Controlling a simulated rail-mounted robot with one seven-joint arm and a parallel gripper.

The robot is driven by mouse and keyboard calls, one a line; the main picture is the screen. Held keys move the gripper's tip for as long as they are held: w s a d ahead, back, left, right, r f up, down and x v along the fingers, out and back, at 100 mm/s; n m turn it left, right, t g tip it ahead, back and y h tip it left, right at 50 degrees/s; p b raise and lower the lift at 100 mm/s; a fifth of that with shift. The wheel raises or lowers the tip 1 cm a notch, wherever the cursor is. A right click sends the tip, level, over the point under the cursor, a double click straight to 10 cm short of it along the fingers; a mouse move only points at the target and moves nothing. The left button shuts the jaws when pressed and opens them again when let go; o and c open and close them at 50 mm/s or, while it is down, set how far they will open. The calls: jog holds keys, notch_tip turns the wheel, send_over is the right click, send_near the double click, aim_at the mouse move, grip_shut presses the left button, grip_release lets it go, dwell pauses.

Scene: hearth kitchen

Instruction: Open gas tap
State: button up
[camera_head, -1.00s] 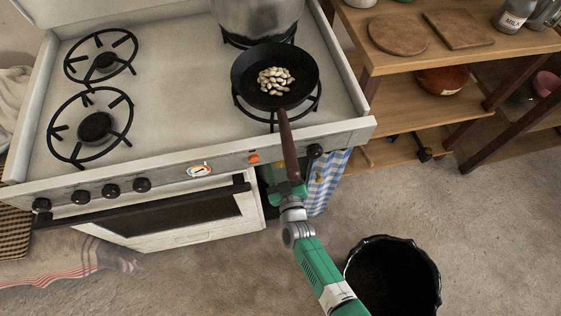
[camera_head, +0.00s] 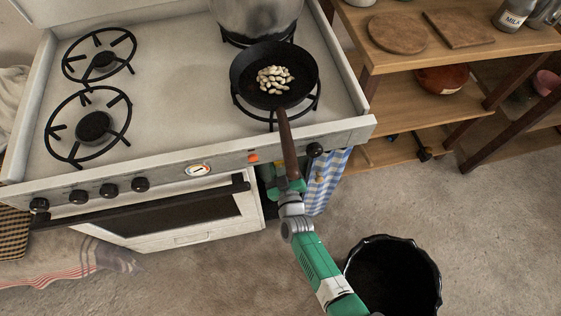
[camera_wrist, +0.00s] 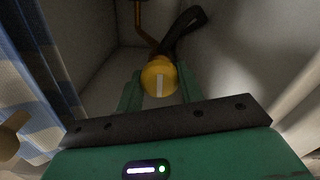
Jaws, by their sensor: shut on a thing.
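The gas tap is a round yellow knob (camera_wrist: 159,77) with a white line that stands upright in the wrist view. It sits inside the pale cabinet space beside the oven. My gripper (camera_wrist: 160,86) has a green finger on each side of the knob and is shut on it. In the head view my gripper (camera_head: 279,182) is below the stove's front edge at the right, reaching into the open space. The pan handle partly covers it there, and the tap is hidden.
A frying pan (camera_head: 265,68) with pale pieces stands on the burner, its handle (camera_head: 288,145) jutting over my gripper. A blue checked cloth (camera_head: 322,182) hangs at the right. A black bin (camera_head: 392,275) stands near my arm. A copper pipe (camera_wrist: 143,30) and black hose (camera_wrist: 183,32) lie behind the tap.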

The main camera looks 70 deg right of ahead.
jog(key=n+p, duration=0.1)
jog(key=n, duration=0.2)
jog(key=shift+r, duration=0.1)
jog(key=n+p, duration=0.2)
jog(key=n, duration=0.3)
jog(key=shift+w+n, duration=0.1)
jog(key=shift+n, duration=0.2)
jog(key=n, duration=0.4)
jog(key=shift+f+p, duration=0.2)
jog(key=shift+p, duration=0.15)
jog(key=shift+n, duration=2.4)
